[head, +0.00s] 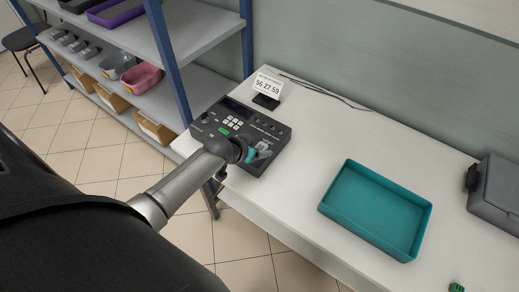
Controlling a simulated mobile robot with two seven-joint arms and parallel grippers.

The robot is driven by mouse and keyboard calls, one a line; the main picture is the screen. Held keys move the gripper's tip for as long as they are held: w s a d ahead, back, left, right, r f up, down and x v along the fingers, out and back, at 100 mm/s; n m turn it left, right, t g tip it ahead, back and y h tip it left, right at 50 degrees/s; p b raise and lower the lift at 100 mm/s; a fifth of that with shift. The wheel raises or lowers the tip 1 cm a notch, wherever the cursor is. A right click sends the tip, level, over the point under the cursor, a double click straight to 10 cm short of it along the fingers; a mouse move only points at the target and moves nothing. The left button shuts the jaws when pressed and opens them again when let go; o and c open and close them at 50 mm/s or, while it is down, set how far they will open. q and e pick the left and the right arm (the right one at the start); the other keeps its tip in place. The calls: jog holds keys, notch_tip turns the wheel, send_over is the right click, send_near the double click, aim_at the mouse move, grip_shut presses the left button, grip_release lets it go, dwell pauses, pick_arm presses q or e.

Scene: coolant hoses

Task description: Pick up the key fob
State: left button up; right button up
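My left gripper (262,151) is at the front right part of a dark keypad device (240,132), over or against its top. The gripper is small here and its wrist partly covers the fingers, so I cannot tell whether it is open or shut. A small teal piece (251,156) shows right at the fingers. I cannot tell whether it is the key fob or something else, or whether it is held. No other thing is clearly a key fob. My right gripper is not in view.
A teal tray (347,212) lies empty on the white table (300,195). A number card (268,85) stands behind the device. A grey case (497,190) is at the right, and a small green object (456,287) at the bottom edge. Shelves (190,30) with bins stand at the left.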

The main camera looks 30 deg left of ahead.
pick_arm(q)
grip_shut()
dwell(0.4)
notch_tip(320, 180, up, 20)
jog(key=p, duration=0.5)
